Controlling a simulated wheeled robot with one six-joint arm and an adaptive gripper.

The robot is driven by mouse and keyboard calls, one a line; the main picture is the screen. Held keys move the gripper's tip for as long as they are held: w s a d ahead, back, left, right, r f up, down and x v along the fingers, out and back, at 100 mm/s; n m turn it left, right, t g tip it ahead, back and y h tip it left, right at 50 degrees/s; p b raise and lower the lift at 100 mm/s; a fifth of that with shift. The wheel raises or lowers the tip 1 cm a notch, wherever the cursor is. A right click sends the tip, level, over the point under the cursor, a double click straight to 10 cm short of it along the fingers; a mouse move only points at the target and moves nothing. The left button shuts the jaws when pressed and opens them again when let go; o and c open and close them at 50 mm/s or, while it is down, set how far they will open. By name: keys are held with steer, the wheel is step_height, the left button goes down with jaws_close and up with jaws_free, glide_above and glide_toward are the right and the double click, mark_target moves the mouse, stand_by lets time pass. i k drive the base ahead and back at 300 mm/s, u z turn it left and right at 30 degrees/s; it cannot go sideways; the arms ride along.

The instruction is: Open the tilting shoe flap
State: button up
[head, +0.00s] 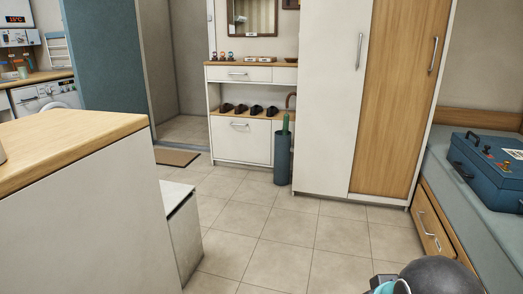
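The shoe cabinet stands against the far wall, left of the tall wardrobe. Its tilting shoe flap (242,143) is a white front panel in the lower part, below an open shelf with dark shoes. The flap looks upright and closed, with a metal bar handle (240,125) near its top edge. My gripper is not in view.
A green umbrella stands in a dark holder (282,158) just right of the flap. A wood-topped counter (75,145) and low white box (180,235) are at left. A wardrobe (330,100) and a bench with blue case (487,165) are at right. Tiled floor between is clear.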

mark_target(234, 138)
steer(key=u, duration=0.2)
steer(key=i, duration=4.45)
steer(key=u, duration=0.05)
